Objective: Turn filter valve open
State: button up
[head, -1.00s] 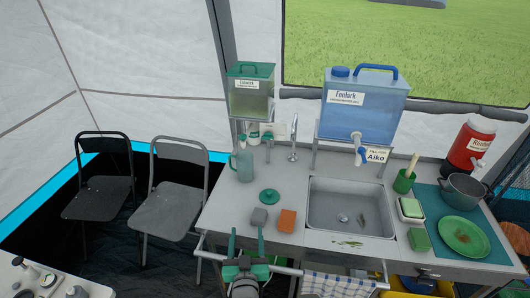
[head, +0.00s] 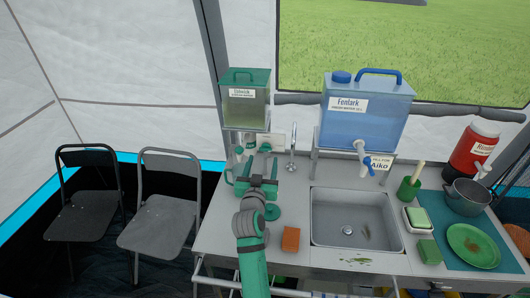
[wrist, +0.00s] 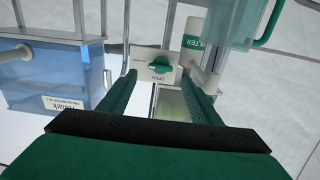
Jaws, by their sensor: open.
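The filter valve is a small green knob (wrist: 159,66) on a white plate (wrist: 153,58) with lettering, of which "OPEN" is legible in the wrist view. In the head view the knob (head: 265,148) sits below the green-lidded tank (head: 246,108), behind the counter. My gripper (head: 260,164) is open and empty, reaching over the counter toward the plate. In the wrist view its two fingers (wrist: 159,76) point at the plate, one on each side of the knob. The knob appears beyond the fingertips; contact cannot be made out.
A white cartridge labelled "FILTER" (wrist: 194,36) stands close beside the plate. A pitcher (head: 232,178), partly hidden by my arm, is left of the gripper. The faucet (head: 292,155) rises to the right.

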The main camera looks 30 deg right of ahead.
aim_at(266, 150)
jog(key=x, duration=0.6)
jog(key=shift+w+d, duration=0.1)
jog(key=shift+w, duration=0.1)
jog(key=c, duration=1)
